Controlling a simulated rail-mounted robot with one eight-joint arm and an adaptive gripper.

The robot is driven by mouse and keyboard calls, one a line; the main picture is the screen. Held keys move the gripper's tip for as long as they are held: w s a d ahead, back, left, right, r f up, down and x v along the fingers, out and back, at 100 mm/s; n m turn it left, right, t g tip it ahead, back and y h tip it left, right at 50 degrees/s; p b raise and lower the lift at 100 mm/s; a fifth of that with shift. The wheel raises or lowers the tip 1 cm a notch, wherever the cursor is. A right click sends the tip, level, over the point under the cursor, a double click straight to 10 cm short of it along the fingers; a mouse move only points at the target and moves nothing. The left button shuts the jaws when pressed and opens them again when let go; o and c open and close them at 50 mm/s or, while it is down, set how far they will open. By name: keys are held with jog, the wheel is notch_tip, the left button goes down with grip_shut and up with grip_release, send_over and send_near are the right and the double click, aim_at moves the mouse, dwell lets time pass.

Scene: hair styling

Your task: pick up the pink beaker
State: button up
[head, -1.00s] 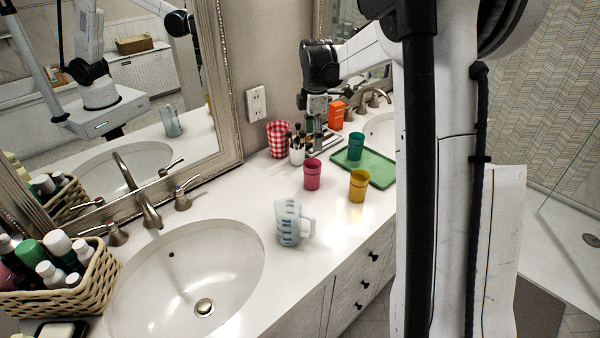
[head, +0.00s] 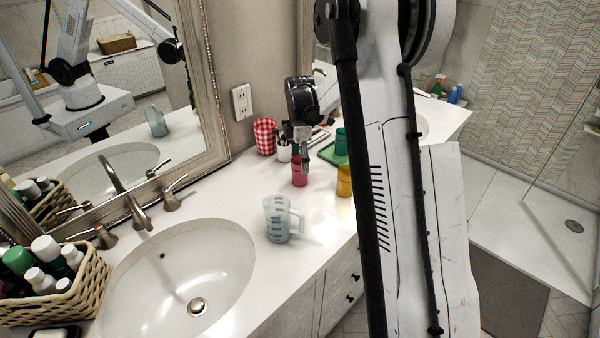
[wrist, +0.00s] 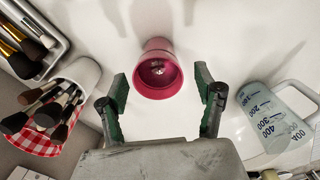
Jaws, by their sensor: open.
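The pink beaker (head: 300,177) stands upright on the white counter in the head view, partly hidden behind my gripper (head: 301,160). In the wrist view the pink beaker (wrist: 157,72) shows its open rim and inside, just ahead of my gripper (wrist: 163,90). The two green-padded fingers are spread apart, one to each side of the beaker's rim in that view. The gripper is open and empty, and no contact with the beaker shows.
A clear measuring jug (head: 279,220) stands nearer the sink (head: 180,280). A yellow beaker (head: 344,181) and a teal beaker (head: 341,141) by a green tray (head: 332,155) are to the right. A red checked cup (head: 265,137) and a brush holder (wrist: 80,76) are close on the left.

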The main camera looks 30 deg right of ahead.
notch_tip(320, 180, down, 4)
jog(key=shift+w+d+f+p, duration=0.1)
jog(key=shift+p, duration=0.2)
jog(key=c, duration=1.4)
